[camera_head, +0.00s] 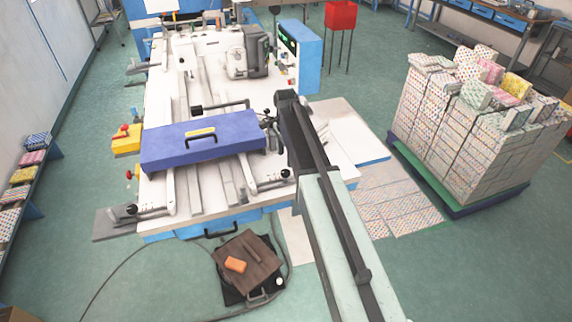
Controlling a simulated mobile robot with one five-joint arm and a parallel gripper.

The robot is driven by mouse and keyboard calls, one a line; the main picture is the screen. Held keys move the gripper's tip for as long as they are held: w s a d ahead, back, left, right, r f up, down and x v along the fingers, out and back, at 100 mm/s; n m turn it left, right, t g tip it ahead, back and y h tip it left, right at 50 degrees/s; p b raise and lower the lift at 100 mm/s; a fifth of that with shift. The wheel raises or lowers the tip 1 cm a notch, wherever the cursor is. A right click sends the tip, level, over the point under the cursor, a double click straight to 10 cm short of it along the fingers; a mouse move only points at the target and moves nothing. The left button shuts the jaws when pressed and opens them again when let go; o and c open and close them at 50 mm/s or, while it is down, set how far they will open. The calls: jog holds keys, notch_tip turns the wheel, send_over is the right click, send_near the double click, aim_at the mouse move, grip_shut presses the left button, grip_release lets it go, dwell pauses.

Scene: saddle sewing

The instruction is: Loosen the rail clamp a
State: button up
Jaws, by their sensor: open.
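Two small metal clamps with levers and black ball knobs sit on rails at the machine's front edge, one at the left (150,211) and one at the right (270,184). No label shows which is rail clamp a. My arm reaches in from the lower right, up over the machine's right side. My gripper (268,119) is small and dark at its far end, by the right end of the blue cover (205,140). It is open, apart from both clamps, above and behind the right one. No object shows between its jaws.
The white machine table (215,205) has a blue base. A pallet of patterned boxes (470,125) stands right.

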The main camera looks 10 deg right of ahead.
aim_at(286, 171)
notch_tip(286, 171, down, 8)
jog(key=b, duration=0.8)
jog(key=shift+f, duration=0.1)
jog(key=shift+c, duration=0.3)
grip_shut()
